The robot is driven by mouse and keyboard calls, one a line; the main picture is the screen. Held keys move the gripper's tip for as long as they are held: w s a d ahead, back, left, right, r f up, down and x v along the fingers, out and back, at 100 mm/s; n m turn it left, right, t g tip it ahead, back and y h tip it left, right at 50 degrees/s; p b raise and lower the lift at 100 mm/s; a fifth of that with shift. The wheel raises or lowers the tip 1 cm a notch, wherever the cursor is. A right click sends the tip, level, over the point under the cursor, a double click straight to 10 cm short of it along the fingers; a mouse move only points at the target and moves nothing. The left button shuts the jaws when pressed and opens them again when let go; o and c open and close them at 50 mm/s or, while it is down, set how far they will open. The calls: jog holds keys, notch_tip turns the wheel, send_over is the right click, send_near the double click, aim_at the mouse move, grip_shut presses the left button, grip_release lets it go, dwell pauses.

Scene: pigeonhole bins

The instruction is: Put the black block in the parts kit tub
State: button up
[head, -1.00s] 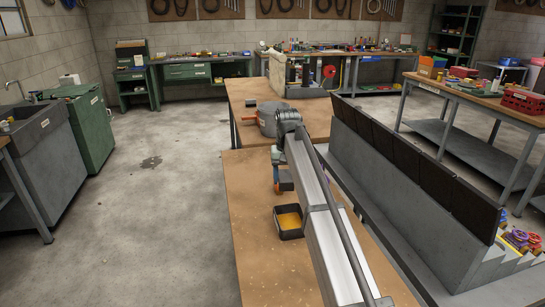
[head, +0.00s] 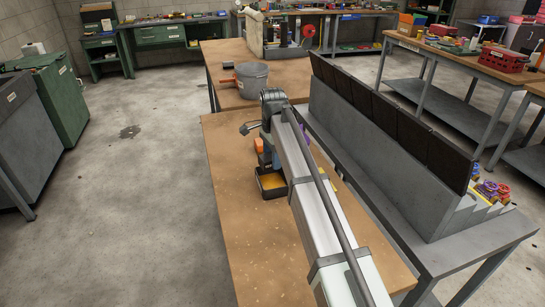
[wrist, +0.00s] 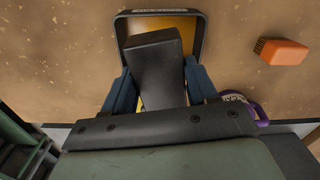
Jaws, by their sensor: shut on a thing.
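The black block (wrist: 155,62) is between the two blue fingers of my gripper (wrist: 160,88) in the wrist view. My gripper is shut on it. The block hangs over the black tub (wrist: 203,35) with a yellow inside, and its far end shows against the yellow floor. Whether the block touches the floor cannot be told. In the head view the tub (head: 274,196) lies on the wooden bench just below my gripper (head: 267,166). The block is hard to make out there. The tub's label is too small to read.
An orange block (wrist: 283,51) lies right of the tub in the wrist view. A purple labelled object (wrist: 258,111) is partly hidden beside my gripper. A grey bucket (head: 250,79) stands farther back. The grey pigeonhole rack (head: 370,150) stands right of the bench.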

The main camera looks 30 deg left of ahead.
aim_at(273, 185)
jog(key=shift+m, duration=0.8)
jog(key=shift+f, duration=4.2)
jog(key=shift+f, duration=0.5)
jog(key=o, duration=1.6)
jog(key=shift+r, duration=4.7)
